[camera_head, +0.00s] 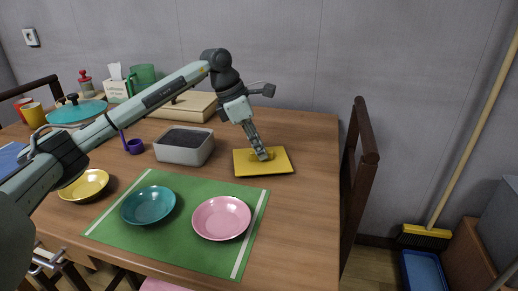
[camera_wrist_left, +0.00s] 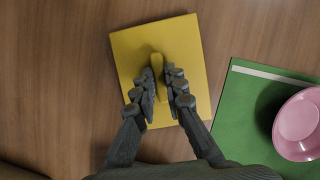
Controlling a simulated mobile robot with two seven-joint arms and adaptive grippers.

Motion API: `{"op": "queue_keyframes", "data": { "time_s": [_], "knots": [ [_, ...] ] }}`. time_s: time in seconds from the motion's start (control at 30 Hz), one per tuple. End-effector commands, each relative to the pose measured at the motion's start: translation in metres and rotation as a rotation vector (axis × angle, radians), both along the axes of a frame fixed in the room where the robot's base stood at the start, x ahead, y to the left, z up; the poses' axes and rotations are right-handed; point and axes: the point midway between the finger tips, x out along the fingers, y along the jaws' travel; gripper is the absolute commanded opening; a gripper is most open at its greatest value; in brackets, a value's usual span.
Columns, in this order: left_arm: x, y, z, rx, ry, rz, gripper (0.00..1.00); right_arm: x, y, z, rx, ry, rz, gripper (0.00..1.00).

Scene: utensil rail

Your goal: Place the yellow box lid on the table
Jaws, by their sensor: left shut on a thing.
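The yellow box lid (camera_head: 280,165) is a flat square with a raised handle, at the right part of the wooden table (camera_head: 315,205). It looks flat on or very close to the tabletop; I cannot tell if it touches. My left gripper (camera_head: 264,155) comes down from above and is shut on the lid's handle. In the left wrist view the lid (camera_wrist_left: 190,50) fills the middle, and the fingers of my left gripper (camera_wrist_left: 168,88) stand on both sides of its handle. My right gripper is not in view.
A grey open box (camera_head: 180,153) with a dark inside stands left of the lid. A green mat (camera_head: 185,240) in front holds a teal bowl (camera_head: 148,205) and a pink bowl (camera_head: 221,218). A beige box (camera_head: 190,105) lies behind. A dark chair (camera_head: 358,170) stands at the table's right edge.

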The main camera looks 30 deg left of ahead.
Motion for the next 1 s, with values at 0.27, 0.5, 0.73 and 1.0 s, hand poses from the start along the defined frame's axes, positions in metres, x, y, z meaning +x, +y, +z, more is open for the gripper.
{"op": "queue_keyframes", "data": {
  "time_s": [0.27, 0.5, 0.73, 1.0],
  "knots": [
    [0.000, 0.001, -0.004, 0.001, -0.002, 0.000, 0.00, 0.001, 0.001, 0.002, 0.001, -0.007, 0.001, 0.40],
    [0.000, 0.001, -0.006, 0.001, -0.001, -0.001, 0.26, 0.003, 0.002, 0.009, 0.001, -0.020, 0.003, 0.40],
    [0.000, 0.001, -0.006, 0.001, -0.001, -0.001, 0.32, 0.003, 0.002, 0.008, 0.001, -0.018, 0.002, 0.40],
    [-0.002, 0.005, 0.008, 0.000, -0.005, 0.002, 0.32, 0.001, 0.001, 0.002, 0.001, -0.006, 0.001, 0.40]
  ]
}}
